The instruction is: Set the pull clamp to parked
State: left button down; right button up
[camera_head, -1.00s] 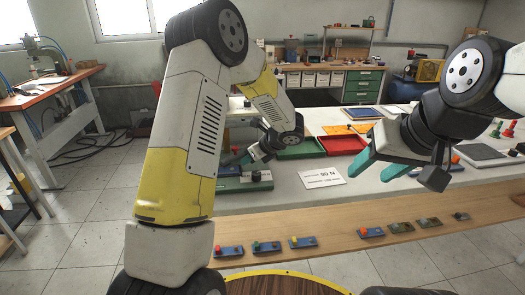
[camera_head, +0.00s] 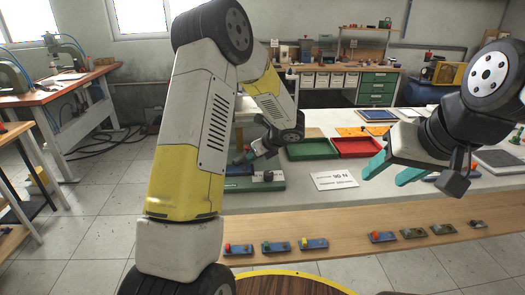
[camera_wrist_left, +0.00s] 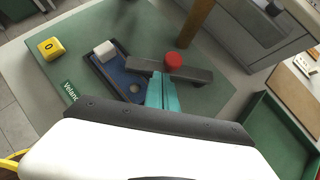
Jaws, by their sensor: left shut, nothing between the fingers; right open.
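A green base plate (camera_wrist_left: 205,98) carries a fixture with a blue plate (camera_wrist_left: 128,80), a white block (camera_wrist_left: 104,50), and a grey bar (camera_wrist_left: 197,75) with a red knob (camera_wrist_left: 173,60). A yellow block marked 0 (camera_wrist_left: 51,48) sits at its corner. I cannot tell for sure which part is the pull clamp. My left gripper (camera_wrist_left: 162,80) is shut and empty, its teal tips at the grey bar just below the red knob; contact is unclear. In the head view the plate (camera_head: 245,187) is partly hidden by my left arm. My right gripper (camera_head: 393,172) is open over the table.
A green tray (camera_head: 311,150) and red tray (camera_head: 357,147) lie behind a white sign card (camera_head: 334,179). A white tabletop patch (camera_head: 300,195) beside the card is clear.

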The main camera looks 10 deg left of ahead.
pick_arm(q)
jog(key=shift+a+m, duration=0.3)
jog(key=shift+a, duration=0.05)
jog(key=shift+w+a+m+t+h, duration=0.25)
jog(key=shift+a+m+t+h, duration=0.65)
jog(key=shift+m, duration=0.3)
jog(key=a+m, duration=0.1)
jog(key=w+a+m+t+h, duration=0.1)
jog(key=shift+m, duration=0.3)
jog(key=shift+w+a, duration=0.75)
jog(key=shift+w, duration=0.25)
jog(key=shift+w+a, duration=0.45)
jog(key=shift+w, duration=0.35)
